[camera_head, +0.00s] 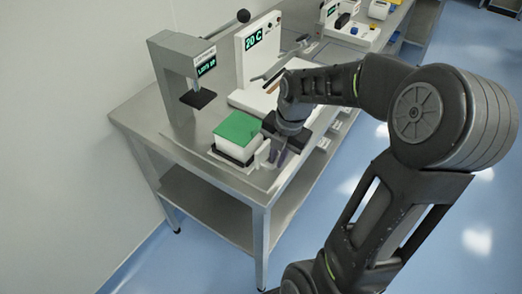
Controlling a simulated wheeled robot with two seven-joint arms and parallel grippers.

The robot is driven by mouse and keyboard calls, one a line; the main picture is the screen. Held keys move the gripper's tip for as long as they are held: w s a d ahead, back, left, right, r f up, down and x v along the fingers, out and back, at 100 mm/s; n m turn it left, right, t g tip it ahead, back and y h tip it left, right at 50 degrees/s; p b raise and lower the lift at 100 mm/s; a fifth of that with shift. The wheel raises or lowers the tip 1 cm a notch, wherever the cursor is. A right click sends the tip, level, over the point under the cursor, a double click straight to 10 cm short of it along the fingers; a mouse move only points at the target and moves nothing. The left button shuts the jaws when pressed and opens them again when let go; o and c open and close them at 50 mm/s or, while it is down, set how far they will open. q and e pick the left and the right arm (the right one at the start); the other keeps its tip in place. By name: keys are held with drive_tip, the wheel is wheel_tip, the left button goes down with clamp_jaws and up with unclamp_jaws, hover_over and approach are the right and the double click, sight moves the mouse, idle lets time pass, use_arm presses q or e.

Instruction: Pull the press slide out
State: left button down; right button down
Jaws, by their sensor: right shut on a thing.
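The grey press (180,65) stands at the back left of the metal table, with a dark plate (199,98) under its head and a black-knobbed lever (243,16). In front of it, a white block with a green top (239,128) sits on a low black-and-white tray, which looks like the press slide (228,157). My right gripper (273,154) points down at the tray's right side and is shut on what looks like the slide's handle. The fingers and my arm hide most of the grip. My left gripper is out of view.
A white device reading "20 C" (257,48) stands behind the green block, close to my right wrist. More white equipment (352,32) stands farther along the bench. The table's front edge (215,178) is just before the slide. The blue floor is open at right.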

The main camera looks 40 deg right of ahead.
drive_tip(key=shift+s+d, duration=0.3)
drive_tip(key=shift+s, duration=0.6)
drive_tip(key=shift+s+d, duration=0.25)
drive_tip(key=shift+s, duration=0.6)
drive_tip(key=c, duration=1.5)
unclamp_jaws()
drive_tip(key=shift+s, duration=0.2)
drive_tip(key=shift+c, duration=0.2)
drive_tip(key=shift+o, duration=0.3)
drive_tip(key=shift+w, duration=0.1)
drive_tip(key=shift+r, duration=0.1)
wheel_tip(320, 180, up, 8)
drive_tip(key=s+b, duration=0.1)
drive_tip(key=shift+d+f, duration=0.2)
drive_tip(key=shift+f, duration=0.05)
